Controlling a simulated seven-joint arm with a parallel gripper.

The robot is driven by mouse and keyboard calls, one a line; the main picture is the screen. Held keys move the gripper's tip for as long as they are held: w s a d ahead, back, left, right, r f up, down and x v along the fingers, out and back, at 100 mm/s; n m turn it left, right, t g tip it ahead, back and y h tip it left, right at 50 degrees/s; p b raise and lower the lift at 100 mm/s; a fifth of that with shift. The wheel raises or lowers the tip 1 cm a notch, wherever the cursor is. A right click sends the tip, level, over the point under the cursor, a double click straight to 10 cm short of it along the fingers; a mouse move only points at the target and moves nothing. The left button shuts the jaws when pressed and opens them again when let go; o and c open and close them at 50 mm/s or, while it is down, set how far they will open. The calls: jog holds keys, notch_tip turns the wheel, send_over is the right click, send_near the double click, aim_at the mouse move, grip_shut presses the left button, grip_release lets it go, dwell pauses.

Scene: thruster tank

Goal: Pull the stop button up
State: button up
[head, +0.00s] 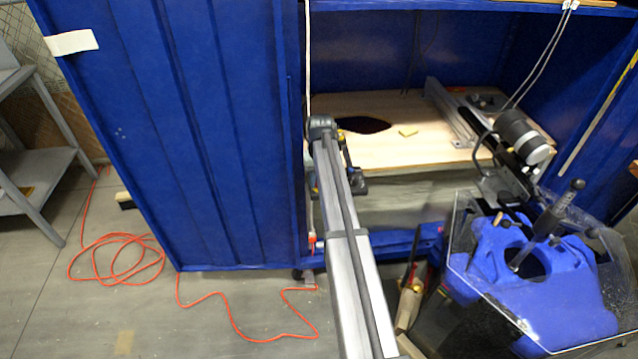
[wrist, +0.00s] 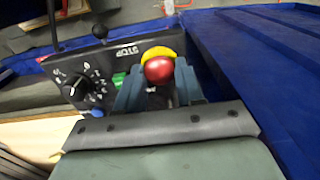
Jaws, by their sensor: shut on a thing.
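The stop button (wrist: 158,70) shows in the wrist view as a round red knob with a yellow piece (wrist: 163,54) behind it. It is on a dark control panel (wrist: 115,67) with white lettering. The fingers of my gripper (wrist: 159,86) are on both sides of the red knob and shut on it. The button's stem is hidden between the fingers. In the head view, my arm covers most of the panel area, and the button cannot be made out there.
The panel also carries a black dial (wrist: 78,88) and a green switch (wrist: 118,79). A blue cabinet (head: 225,130) with a wooden shelf (head: 400,150) stands around it. An orange cable (head: 120,258) lies on the floor at left. A blue machine (head: 545,300) stands at right.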

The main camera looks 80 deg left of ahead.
jog(key=shift+c, duration=1)
jog(key=shift+r, duration=0.45)
jog(key=o, duration=0.9)
jog(key=shift+c, duration=0.2)
jog(key=shift+r, duration=0.15)
